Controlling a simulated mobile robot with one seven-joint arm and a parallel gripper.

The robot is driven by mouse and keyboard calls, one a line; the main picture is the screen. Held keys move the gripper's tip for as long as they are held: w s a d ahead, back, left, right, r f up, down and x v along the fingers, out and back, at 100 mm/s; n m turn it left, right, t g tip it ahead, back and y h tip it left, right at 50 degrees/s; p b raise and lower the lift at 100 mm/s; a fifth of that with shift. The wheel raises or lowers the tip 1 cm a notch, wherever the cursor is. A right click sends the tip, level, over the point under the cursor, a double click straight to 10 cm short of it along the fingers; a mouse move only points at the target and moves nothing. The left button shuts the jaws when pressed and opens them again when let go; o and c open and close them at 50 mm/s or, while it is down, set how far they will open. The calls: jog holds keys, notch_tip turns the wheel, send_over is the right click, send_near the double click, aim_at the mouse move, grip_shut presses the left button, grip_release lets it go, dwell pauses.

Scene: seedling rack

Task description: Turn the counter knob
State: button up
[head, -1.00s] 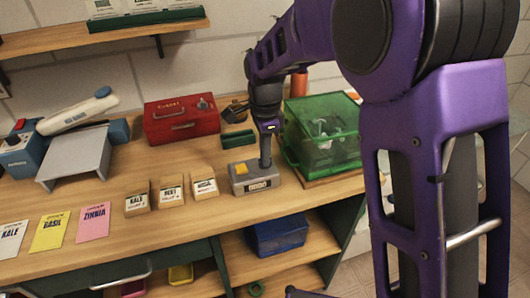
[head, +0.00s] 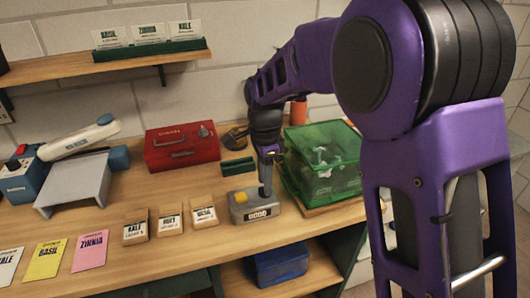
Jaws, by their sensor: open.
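The counter (head: 254,213) is a small grey box on the front part of the workbench, with a yellow button on top at its left and a digit display on its front. My gripper (head: 265,190) points down over the right part of the counter, with its fingertips at or very close to the top. The fingers look narrow from here. The knob is not clearly visible; the gripper covers that part of the counter. I cannot tell whether the fingers touch it.
A green transparent box (head: 325,165) stands close on the right. A red case (head: 181,147) and a small green tray (head: 238,167) are behind. Seed packets (head: 170,219) stand to the left, with coloured cards (head: 90,252) beyond. A shelf (head: 110,63) is above.

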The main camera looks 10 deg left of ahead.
notch_tip(320, 180, up, 16)
jog(key=p, duration=0.1)
jog(key=shift+r+p, duration=0.2)
jog(key=shift+p, duration=0.2)
